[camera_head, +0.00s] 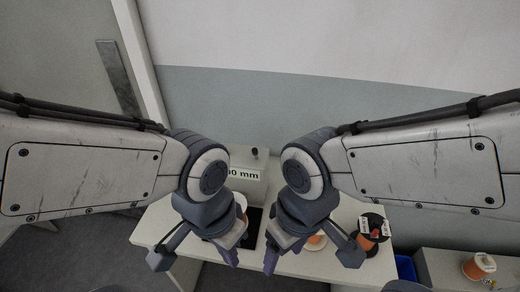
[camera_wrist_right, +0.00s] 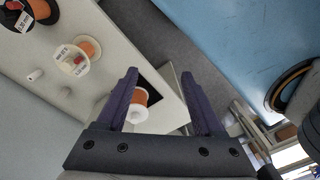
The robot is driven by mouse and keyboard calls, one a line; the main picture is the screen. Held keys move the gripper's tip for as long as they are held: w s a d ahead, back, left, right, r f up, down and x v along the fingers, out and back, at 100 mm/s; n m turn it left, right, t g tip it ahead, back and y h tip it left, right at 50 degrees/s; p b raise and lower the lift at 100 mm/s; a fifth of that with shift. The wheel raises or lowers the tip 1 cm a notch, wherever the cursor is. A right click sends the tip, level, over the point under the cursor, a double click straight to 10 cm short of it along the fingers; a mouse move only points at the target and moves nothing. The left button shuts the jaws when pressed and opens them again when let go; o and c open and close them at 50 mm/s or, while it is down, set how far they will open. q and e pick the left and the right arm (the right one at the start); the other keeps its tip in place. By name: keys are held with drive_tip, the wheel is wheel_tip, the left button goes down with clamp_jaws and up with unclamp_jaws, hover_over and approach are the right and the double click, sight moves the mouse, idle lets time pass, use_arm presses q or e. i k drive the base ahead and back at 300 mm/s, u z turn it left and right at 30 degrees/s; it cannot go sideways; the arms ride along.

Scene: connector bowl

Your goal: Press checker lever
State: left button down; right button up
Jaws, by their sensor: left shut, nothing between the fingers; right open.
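A pale box with a label ending in "0 mm" (camera_head: 243,174) stands at the back of the white table, partly hidden by my arms. A small dark knob (camera_head: 255,152) shows at its top; I cannot tell whether it is the checker lever. My left gripper (camera_head: 235,258) is shut and empty, pointing down over the table front. My right gripper (camera_head: 270,262) is open and empty beside it, also pointing down. In the right wrist view its two fingers (camera_wrist_right: 163,98) stand apart, with an orange spool (camera_wrist_right: 140,97) visible beyond them, not held.
The white table (camera_head: 290,264) carries a black-flanged orange spool (camera_head: 374,226) at right and another orange spool (camera_head: 316,241), partly hidden. A dark square patch (camera_wrist_right: 152,78) lies on the tabletop. Another spool (camera_head: 478,266) stands on a surface at far right. A blue bin (camera_head: 405,267) stands between.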

sight(248, 177)
drive_tip(key=u, duration=0.9)
drive_tip(key=k, duration=0.8)
drive_tip(key=z, duration=0.7)
drive_tip(key=i, duration=0.5)
